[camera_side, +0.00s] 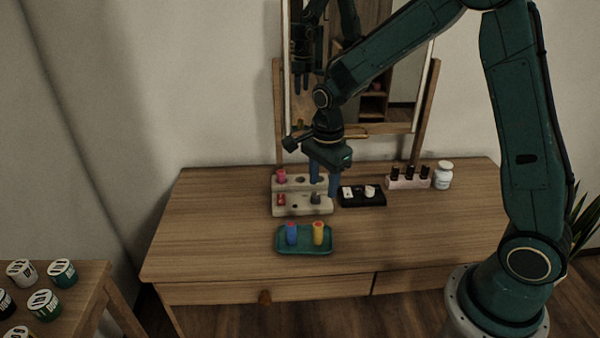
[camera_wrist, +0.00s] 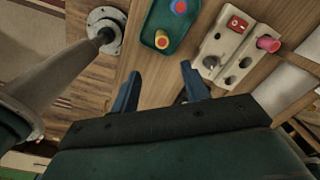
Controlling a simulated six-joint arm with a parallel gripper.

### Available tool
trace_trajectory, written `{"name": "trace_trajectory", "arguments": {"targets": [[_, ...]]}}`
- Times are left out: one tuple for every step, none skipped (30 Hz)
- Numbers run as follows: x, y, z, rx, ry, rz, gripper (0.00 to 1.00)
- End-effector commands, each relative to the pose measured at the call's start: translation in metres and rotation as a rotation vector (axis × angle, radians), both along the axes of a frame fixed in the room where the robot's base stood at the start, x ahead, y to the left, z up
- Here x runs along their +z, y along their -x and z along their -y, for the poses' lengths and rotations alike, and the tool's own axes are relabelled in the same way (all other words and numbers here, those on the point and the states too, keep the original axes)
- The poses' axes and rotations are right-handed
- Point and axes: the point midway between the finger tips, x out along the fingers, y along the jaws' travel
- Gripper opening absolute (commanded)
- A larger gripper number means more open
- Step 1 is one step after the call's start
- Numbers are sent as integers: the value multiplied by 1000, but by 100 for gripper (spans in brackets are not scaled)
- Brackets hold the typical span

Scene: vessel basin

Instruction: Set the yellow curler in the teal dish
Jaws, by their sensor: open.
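The yellow curler (camera_side: 318,233) stands upright in the teal dish (camera_side: 290,249), on its right side, with a reddish top. A blue curler (camera_side: 292,233) stands beside it on the left, apart from it. Both show in the wrist view, the yellow curler (camera_wrist: 162,41) near one end of the teal dish (camera_wrist: 151,23). My gripper (camera_side: 325,190) is open, fingers pointing down, at the right part of the pale holder behind the dish. In the wrist view my gripper (camera_wrist: 159,78) has nothing between its blue fingers.
The pale stepped holder (camera_side: 290,210) carries pink, red and grey pieces. A black tray (camera_side: 362,201) with white items, a rack of dark bottles (camera_side: 408,183) and a white jar (camera_side: 443,175) stand to the right. A mirror stands behind. The table's front left is clear.

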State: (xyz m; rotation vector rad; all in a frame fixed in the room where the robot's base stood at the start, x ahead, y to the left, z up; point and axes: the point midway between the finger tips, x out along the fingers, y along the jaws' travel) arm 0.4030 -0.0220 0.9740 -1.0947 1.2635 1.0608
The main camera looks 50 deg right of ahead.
Motion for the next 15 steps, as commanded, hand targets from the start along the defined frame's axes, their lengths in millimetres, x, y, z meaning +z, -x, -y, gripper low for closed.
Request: {"name": "trace_trajectory", "arguments": {"targets": [[11,4,-1,42,2,16,46],[17,7,-1,71,4,24,46],[25,10,-2,114,7,37,46],[31,14,-3,148,10,45,46],[38,17,-3,184,13,55,46],[47,22,-4,233,18,69,46],[54,27,-5,271,22,78,46],[60,31,-6,309,27,88,46],[69,36,-6,360,34,102,46],[75,41,-7,399,39,111,46],[80,46,-8,438,45,122,46],[88,52,-8,489,53,134,46],[93,57,-9,527,60,142,46],[99,62,-10,566,67,152,46],[105,69,-10,616,76,163,46]]}}
